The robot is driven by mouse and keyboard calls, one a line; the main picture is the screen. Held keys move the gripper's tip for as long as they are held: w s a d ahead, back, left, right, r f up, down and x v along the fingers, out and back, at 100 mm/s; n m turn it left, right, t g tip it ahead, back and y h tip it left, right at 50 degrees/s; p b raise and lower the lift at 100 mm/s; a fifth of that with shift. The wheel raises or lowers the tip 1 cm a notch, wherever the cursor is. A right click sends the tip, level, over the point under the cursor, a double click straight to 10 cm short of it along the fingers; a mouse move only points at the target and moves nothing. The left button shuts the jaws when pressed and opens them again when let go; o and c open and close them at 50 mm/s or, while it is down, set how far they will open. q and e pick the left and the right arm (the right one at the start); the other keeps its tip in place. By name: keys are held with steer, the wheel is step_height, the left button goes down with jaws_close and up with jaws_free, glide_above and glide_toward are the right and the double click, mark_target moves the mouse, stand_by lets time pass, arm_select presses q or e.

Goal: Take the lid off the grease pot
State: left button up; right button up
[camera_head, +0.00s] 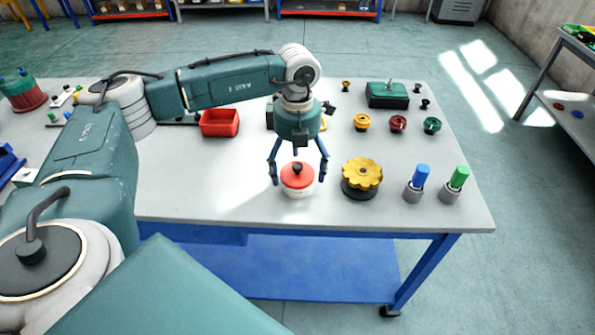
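The grease pot (298,192) is a small white pot near the front edge of the table. Its red lid (291,179) sits on top and has a dark knob in the middle. My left gripper (298,178) points down over the pot, its fingers spread to either side of the lid. The fingers look open, with clear gaps between them and the knob. My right gripper does not show.
On the grey table (215,180), a yellow lobed knob on a dark base (362,174) stands close right of the pot. Further right are blue (421,176) and green (459,178) handled pieces in grey holders. A red bin (220,123) and a green box (387,95) stand further back.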

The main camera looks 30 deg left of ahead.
arm_select(q)
steer(key=c, duration=0.9)
